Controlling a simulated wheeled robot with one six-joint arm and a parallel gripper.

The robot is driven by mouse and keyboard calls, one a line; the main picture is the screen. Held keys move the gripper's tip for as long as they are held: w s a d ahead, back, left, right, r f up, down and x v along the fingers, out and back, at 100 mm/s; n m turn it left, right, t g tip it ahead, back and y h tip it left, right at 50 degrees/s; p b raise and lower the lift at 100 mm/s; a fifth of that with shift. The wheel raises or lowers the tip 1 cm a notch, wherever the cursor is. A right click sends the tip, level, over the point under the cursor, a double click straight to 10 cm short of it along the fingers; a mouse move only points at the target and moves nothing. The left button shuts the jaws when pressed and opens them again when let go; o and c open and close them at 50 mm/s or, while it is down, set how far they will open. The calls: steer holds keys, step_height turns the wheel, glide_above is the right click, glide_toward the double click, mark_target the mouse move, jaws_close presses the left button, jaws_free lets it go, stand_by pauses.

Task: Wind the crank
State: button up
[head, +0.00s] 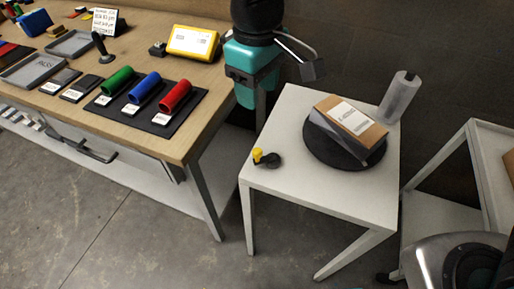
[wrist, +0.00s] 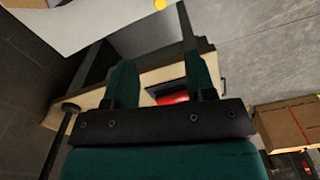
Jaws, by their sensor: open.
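The crank (head: 265,157) is a small black piece with a yellow knob, near the left front edge of a white table. Its yellow knob (wrist: 160,4) just shows at the top edge of the wrist view. A black turntable (head: 350,158) on the same table carries a tilted cardboard box (head: 352,117) with a white label. My teal gripper (head: 246,98) hangs above and left of the crank in the head view, apart from it. In the wrist view its two fingers (wrist: 160,72) are spread with nothing between them.
A wrapped roll (head: 400,97) stands at the white table's (head: 315,203) back right corner. The wooden bench (head: 165,146) at left holds green, blue and red cylinders on a dark mat, trays and a yellow device (head: 193,42). A pale shelf frame (head: 483,155) stands at right.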

steer(key=m, duration=1.7)
glide_toward(258, 152)
steer(key=f, duration=0.9)
steer(key=shift+w+f+b, duration=0.15)
steer(key=shift+w+b, duration=0.05)
steer(key=shift+b, duration=0.2)
steer(key=c, duration=0.9)
steer(key=shift+s+n, duration=0.15)
steer(key=shift+n, duration=0.35)
